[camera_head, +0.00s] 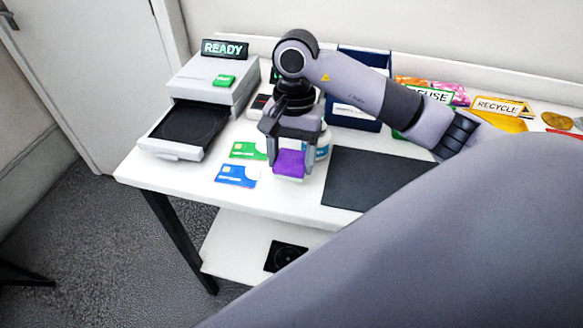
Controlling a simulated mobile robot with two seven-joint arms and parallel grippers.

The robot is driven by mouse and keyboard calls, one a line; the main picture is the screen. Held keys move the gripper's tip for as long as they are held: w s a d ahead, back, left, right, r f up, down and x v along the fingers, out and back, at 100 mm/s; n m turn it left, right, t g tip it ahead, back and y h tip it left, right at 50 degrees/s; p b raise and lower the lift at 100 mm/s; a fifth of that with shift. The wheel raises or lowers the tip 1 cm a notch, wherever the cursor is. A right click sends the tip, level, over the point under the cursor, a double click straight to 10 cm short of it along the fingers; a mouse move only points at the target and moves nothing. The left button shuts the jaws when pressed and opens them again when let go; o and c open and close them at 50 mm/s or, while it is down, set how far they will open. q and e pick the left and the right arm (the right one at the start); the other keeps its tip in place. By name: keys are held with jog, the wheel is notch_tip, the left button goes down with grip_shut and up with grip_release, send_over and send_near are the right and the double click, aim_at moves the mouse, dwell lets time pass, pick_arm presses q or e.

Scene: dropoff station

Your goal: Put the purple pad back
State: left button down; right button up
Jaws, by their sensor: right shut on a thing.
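The purple pad (289,161) is a small purple block with a pale lower part. My right gripper (288,170) is shut on it, one finger on each side, over the white table near its front edge. I cannot tell whether the pad touches the table. My right arm reaches in from the right and crosses the picture. My left gripper does not show.
A grey machine (210,83) with an open dark tray (186,128) and a READY sign (225,49) stands at the left. Green (247,150) and blue (236,176) cards lie left of my gripper. A dark mat (365,180) lies right. A blue bin (352,120) stands behind.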

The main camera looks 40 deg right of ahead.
aim_at(292, 171)
jog(key=shift+f, duration=1.85)
jog(key=shift+f, duration=0.1)
jog(key=shift+f, duration=0.15)
jog(key=o, duration=1)
jog(key=r, duration=0.4)
jog(key=d+r, duration=0.1)
jog(key=r, duration=0.3)
jog(key=w+r, duration=0.1)
jog(key=r, duration=0.3)
jog(key=shift+d+r, duration=0.2)
